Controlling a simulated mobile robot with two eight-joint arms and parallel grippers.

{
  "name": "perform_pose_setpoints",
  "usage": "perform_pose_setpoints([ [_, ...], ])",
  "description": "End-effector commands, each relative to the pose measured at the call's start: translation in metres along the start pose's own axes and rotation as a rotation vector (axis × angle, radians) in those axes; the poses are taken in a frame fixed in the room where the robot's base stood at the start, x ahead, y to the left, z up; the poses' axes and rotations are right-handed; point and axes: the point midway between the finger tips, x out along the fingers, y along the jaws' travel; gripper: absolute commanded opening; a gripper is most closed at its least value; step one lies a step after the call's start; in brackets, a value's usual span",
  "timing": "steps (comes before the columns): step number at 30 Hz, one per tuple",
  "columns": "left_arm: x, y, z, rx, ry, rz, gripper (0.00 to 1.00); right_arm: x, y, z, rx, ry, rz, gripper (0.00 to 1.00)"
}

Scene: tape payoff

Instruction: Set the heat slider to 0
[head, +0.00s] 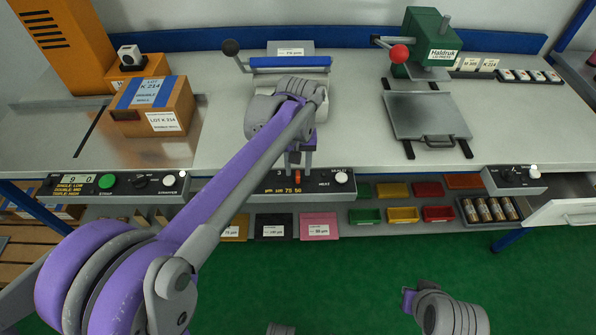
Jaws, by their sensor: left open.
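A black control panel (318,183) is on the bench's front edge in the middle of the head view. It carries a white round button (341,178) and small print that seems to read "µm 100 75 50". A small orange-red part (297,191), possibly the slider's knob, shows on it just below my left gripper (299,168). I cannot read a "heat" label or the slider's exact setting. My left gripper is open and points down at the panel; whether it touches the knob is unclear. My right gripper (408,299) is low at the right, over the floor, its jaws unclear.
Behind my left arm is a machine with a blue bar (290,62) and a black-knobbed lever (231,47). A green press (428,40) stands to the right. Boxes (152,103) and a strap panel (105,185) are left. Coloured bins (401,214) sit below the bench.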

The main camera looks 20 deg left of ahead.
Motion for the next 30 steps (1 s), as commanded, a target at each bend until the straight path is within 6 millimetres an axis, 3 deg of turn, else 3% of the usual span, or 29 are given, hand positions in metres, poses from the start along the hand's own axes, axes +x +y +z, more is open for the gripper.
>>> perform_pose_setpoints([
  [6,0.018,0.000,0.000,0.000,0.000,0.000,0.45,0.002,0.000,0.001,0.000,0.000,0.000,0.00],
  [14,0.020,0.000,0.000,0.000,0.000,0.000,0.45,0.002,0.000,0.001,0.001,0.000,0.000,0.00],
  [17,0.019,0.000,0.000,0.000,0.000,0.000,0.32,0.002,0.000,0.001,0.001,0.000,0.000,0.00],
  [22,0.019,0.000,0.000,0.000,0.000,0.000,0.02,0.002,0.000,0.001,0.001,0.000,0.000,0.00],
  [30,0.019,0.000,0.000,0.000,0.000,0.000,0.00,0.002,0.000,0.001,0.001,0.000,0.000,0.00],
])
